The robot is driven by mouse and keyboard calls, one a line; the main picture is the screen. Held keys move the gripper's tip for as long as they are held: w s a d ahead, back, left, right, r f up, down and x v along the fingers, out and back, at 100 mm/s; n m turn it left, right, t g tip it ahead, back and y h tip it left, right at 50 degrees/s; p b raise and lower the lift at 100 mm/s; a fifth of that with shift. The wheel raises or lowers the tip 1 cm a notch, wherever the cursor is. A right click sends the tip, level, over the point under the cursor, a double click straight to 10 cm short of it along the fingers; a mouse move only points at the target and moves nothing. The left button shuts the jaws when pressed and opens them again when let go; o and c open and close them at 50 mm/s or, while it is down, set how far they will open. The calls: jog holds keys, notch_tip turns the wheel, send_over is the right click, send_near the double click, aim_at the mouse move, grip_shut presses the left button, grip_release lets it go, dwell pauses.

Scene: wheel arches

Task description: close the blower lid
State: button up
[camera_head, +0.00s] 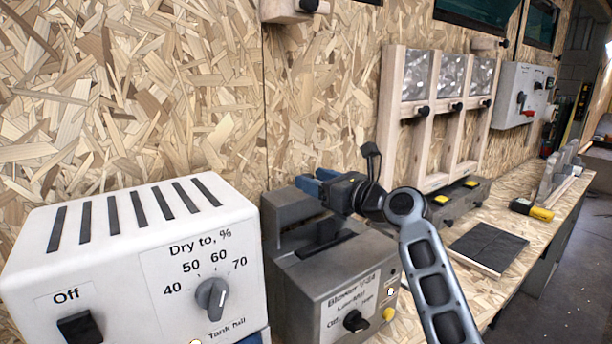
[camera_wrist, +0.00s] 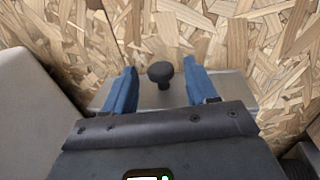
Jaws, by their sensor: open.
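The blower (camera_head: 325,285) is a grey metal box with a printed front label and a black dial, standing on the bench against the board wall. A grey raised part (camera_head: 285,215), which looks like its lid, stands up at the back left, beside a dark slot in the top. My gripper (camera_head: 318,182) is above the back of the blower, its blue fingers open. In the wrist view, a black round knob (camera_wrist: 160,72) on a grey surface shows in the gap between the spread fingers. Contact with the knob cannot be told. In the head view this knob is hidden.
A white dryer box (camera_head: 140,260) with a dial and a black switch stands close to the left of the blower. To the right are a dark flat plate (camera_head: 487,248), a yellow-and-black tool (camera_head: 532,209) and a wooden frame (camera_head: 385,110). The board wall is close behind.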

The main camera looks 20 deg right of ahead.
jog(key=shift+x, duration=1.4)
jog(key=shift+c, duration=0.3)
jog(key=shift+r, duration=0.1)
grip_shut()
